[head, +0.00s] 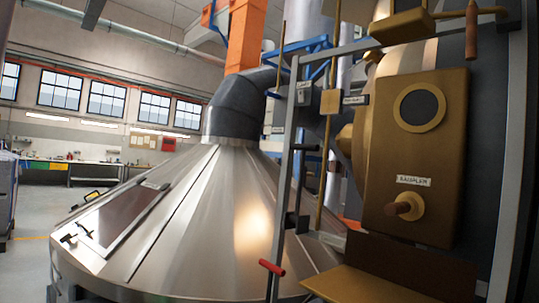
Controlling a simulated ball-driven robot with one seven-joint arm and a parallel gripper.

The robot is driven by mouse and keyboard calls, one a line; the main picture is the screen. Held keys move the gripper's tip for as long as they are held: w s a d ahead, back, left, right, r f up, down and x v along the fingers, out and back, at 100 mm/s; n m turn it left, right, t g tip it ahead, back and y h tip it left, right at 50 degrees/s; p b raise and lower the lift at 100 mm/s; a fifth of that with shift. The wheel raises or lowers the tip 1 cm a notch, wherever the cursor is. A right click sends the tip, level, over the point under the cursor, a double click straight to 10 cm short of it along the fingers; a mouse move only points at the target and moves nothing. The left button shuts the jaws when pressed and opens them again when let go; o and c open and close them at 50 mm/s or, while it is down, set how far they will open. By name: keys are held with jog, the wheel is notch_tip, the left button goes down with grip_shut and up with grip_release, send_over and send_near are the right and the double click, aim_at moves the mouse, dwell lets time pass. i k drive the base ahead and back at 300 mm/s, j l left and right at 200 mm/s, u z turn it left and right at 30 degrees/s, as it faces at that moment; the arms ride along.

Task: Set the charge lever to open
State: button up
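No handle in view carries a tag that I can read as the charge lever. A red-brown grip (471,30) hangs from a brass arm at the top right. A short red handle (271,267) sticks out low beside the grey frame post.
A large metal cone (220,225) with a hatch (118,215) fills the middle and left. A dark elbow pipe (235,105) and orange duct (246,38) rise from it. The grey frame post (283,190) and brass ledge (372,284) obstruct the right. Open floor shows far left.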

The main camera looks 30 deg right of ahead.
aim_at(303, 147)
jog(key=i, duration=1.45)
